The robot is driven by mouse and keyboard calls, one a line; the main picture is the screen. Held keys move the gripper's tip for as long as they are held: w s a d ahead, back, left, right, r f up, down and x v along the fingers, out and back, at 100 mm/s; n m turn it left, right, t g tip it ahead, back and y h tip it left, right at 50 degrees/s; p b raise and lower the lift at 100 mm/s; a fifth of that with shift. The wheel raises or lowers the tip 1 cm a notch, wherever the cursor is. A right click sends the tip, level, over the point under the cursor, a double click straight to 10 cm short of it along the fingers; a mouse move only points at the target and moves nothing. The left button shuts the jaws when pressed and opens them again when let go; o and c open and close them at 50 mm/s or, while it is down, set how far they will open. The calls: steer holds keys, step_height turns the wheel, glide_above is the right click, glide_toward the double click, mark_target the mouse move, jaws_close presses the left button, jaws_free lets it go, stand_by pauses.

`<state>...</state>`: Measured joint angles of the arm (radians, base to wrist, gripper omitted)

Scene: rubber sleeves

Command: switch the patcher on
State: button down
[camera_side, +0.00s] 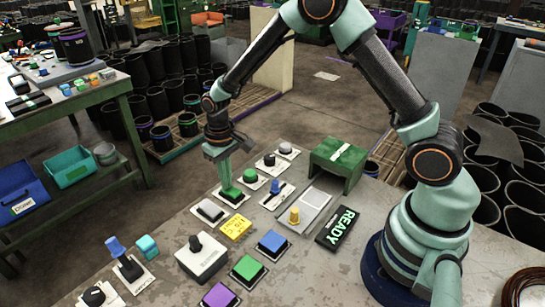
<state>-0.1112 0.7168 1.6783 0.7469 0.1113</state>
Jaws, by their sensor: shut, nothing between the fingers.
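My gripper (226,182) is shut and points down at the left back of the grey table. Its tips are at or just above a green control (232,195) on a white plate; I cannot tell whether they touch it. I cannot tell which control is the patcher's, because the small labels are unreadable. A white box with a black-knobbed lever (203,258) stands near the front. A blue-handled lever (125,260) leans at the front left. A blue knob (275,187) and a yellow knob (294,215) stand on plates to the right of my gripper.
Blue (272,243), green (248,270) and purple (220,295) square buttons lie in front. A yellow block (236,228), a black READY sign (341,227) and a green bridge-shaped cover (338,163) are also on the table. Round knobs (270,160) stand close behind my gripper.

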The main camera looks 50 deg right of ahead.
step_height(320, 180, up, 7)
stand_by(0.8)
steer(key=shift+r, duration=0.1)
steer(key=s+d+r+t, duration=0.2)
steer(key=s+r, duration=0.5)
steer(key=s, duration=0.1)
steer(key=s+d+r+t, duration=0.3)
steer(key=s+r, duration=0.5)
steer(key=shift+r+t, duration=0.2)
steer(key=shift+t, duration=0.1)
steer(key=c, duration=1.5)
jaws_free()
steer(key=shift+s, duration=0.1)
steer(key=shift+c, duration=0.2)
